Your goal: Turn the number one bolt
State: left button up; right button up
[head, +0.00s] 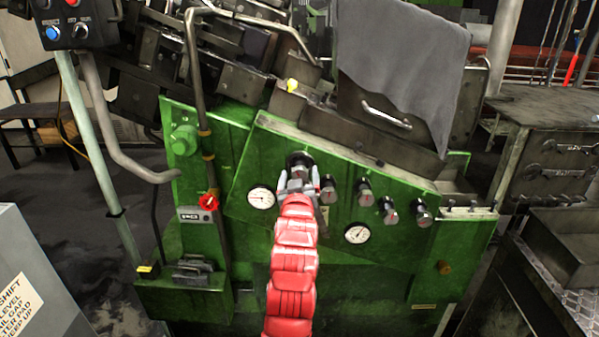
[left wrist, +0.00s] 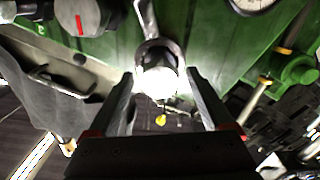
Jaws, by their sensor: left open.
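The number one bolt, which I take to be the leftmost dark knob (head: 300,160), is on the sloping green front panel (head: 320,243) of the machine. My left gripper (head: 299,184), on a red arm from below, is right in front of it and hides its lower part. In the left wrist view the knob (left wrist: 158,80) is brightly lit between the two open fingers, with a gap on each side. I cannot tell how deep the fingers reach around it. My right gripper is not in view.
Several similar knobs (head: 364,192) run to the right, the nearest close beside my gripper (head: 328,189). Two round gauges (head: 261,198) (head: 357,233) sit on the panel. A red switch (head: 208,202) and an upright pipe (head: 196,95) are to the left. A grey cloth (head: 400,65) hangs above.

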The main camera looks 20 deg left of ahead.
pick_arm(q)
jog(key=shift+w+a, duration=0.2)
jog(key=shift+w, duration=0.5)
jog(key=shift+c, duration=0.2)
grip_shut()
jog(key=shift+f+b, duration=0.15)
jog(key=shift+b, duration=0.25)
jog(key=n+b, duration=0.2)
jog(key=b, duration=0.3)
jog(key=n+b, duration=0.2)
jog(key=b, duration=0.4)
jog(key=shift+f+n+b, duration=0.2)
jog(key=shift+n+b, duration=0.1)
jog(key=shift+n, duration=0.1)
jog(key=shift+n+b, duration=0.6)
jog(key=shift+b, duration=0.05)
jog(key=shift+r+n+b, duration=0.25)
jog(key=shift+n+b, duration=0.15)
jog(key=shift+b, duration=0.05)
